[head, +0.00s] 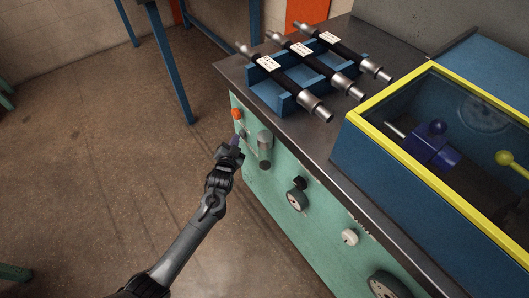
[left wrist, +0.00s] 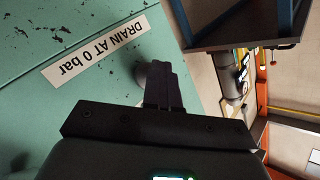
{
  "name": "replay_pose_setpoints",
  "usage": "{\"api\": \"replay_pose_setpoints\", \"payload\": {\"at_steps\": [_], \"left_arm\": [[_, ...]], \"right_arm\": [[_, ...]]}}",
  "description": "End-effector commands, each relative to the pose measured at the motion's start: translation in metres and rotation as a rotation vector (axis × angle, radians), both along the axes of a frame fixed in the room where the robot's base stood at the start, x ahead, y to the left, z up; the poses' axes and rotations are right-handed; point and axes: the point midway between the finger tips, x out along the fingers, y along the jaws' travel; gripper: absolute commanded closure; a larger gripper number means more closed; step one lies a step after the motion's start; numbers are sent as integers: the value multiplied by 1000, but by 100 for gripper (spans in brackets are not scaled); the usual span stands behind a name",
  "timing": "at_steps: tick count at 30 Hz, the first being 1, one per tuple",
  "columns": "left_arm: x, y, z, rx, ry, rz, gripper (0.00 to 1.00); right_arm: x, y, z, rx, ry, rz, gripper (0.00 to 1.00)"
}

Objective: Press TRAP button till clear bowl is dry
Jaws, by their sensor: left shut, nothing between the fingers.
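My left gripper (head: 236,141) is shut and empty at the left end of the green cabinet front (head: 262,186) in the head view. In the left wrist view its closed fingers (left wrist: 163,80) point at the green panel, over a small round grey part (left wrist: 143,76) that they partly hide. I cannot tell if they touch it or if it is the TRAP button. A label reading "DRAIN AT 0 bar" (left wrist: 97,52) sits beside it, upside down. A grey cylindrical unit (head: 265,148), perhaps the bowl, hangs just right of the gripper. Any water in it is too small to tell. My right gripper is out of view.
An orange knob (head: 237,114) is above the gripper. A yellow-framed box (head: 396,160) stands at right. The floor at left is clear.

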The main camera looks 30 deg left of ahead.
Motion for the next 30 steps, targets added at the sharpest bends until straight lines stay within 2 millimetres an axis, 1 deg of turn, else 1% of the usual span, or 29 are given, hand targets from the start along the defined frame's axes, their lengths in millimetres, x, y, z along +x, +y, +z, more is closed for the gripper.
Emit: {"api": "replay_pose_setpoints", "payload": {"at_steps": [10, 21, 30], "left_arm": [[2, -2, 1, -1, -2, -4, 100], [11, -8, 1, -1, 0, -6, 100], [12, -10, 1, -2, 0, -9, 100]], "right_arm": [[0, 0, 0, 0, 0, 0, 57], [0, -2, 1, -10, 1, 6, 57], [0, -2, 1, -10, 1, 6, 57]]}}
